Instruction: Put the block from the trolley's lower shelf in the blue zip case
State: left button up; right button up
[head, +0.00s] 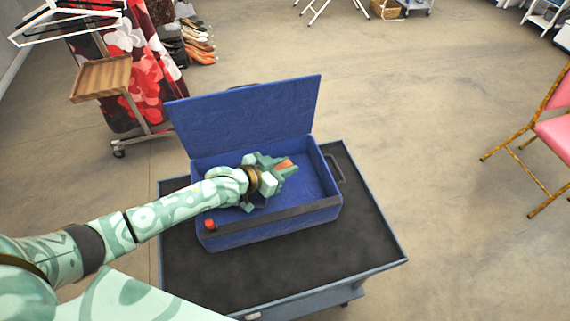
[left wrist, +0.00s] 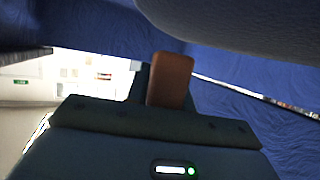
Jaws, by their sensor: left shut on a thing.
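The blue zip case (head: 255,236) stands with its lid up on the trolley's dark top (head: 365,240). My left gripper (head: 286,165) reaches over the case's opening from the left. It is shut on a reddish-brown block (head: 285,164), which also shows in the left wrist view (left wrist: 169,80). The block's lower part is hidden by the gripper there. Blue case fabric (left wrist: 235,100) fills much of that view. I cannot tell whether the block touches the case floor. The trolley's lower shelf (head: 310,301) shows only in part. My right gripper is not in view.
A small red thing (head: 210,224) sits at the case's front left corner. A clothes rack (head: 130,110) with patterned fabric stands at the back left. A pink chair (head: 556,135) stands at the right. The floor between is clear.

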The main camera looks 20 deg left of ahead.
pick_arm(q)
jog(key=shift+f, duration=0.15)
jog(key=o, duration=1)
jog(key=shift+r, duration=0.35)
jog(key=shift+r+p, duration=0.5)
jog(key=shift+r, duration=0.05)
jog(key=p+v, duration=0.2)
jog(key=v, duration=0.4)
jog(key=shift+s+a+f, duration=0.1)
jog(key=shift+s+a, duration=0.05)
jog(key=shift+s, duration=0.1)
jog(key=shift+s+a, duration=0.25)
jog(key=shift+s, duration=0.15)
